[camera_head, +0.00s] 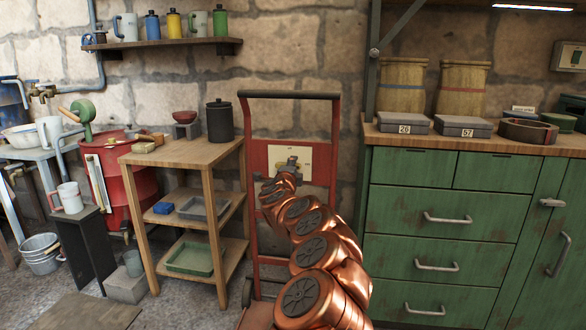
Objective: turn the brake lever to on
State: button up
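A red upright frame like a hand truck (335,140), with a dark top bar, stands against the stone wall. A cream plate (315,155) with small marks is fixed to its red panel. My copper arm reaches up from the bottom to this plate. My gripper (291,163) is small and dark in front of the plate's middle. I cannot make out a separate brake lever; it may be hidden by the gripper or blend with it. Whether the gripper touches anything, or is open or shut, is too small to tell.
A wooden shelf stand (190,150) with a dark canister (220,121) is close on the left. A green drawer cabinet (440,220) with grey boxes (463,126) on its top stands close on the right. A red drum (120,185) is further left.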

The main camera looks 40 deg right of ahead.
jog(key=v, duration=1.1)
jog(key=shift+a, duration=0.15)
jog(key=shift+s+r, duration=0.1)
jog(key=shift+r, duration=0.05)
dwell(0.8)
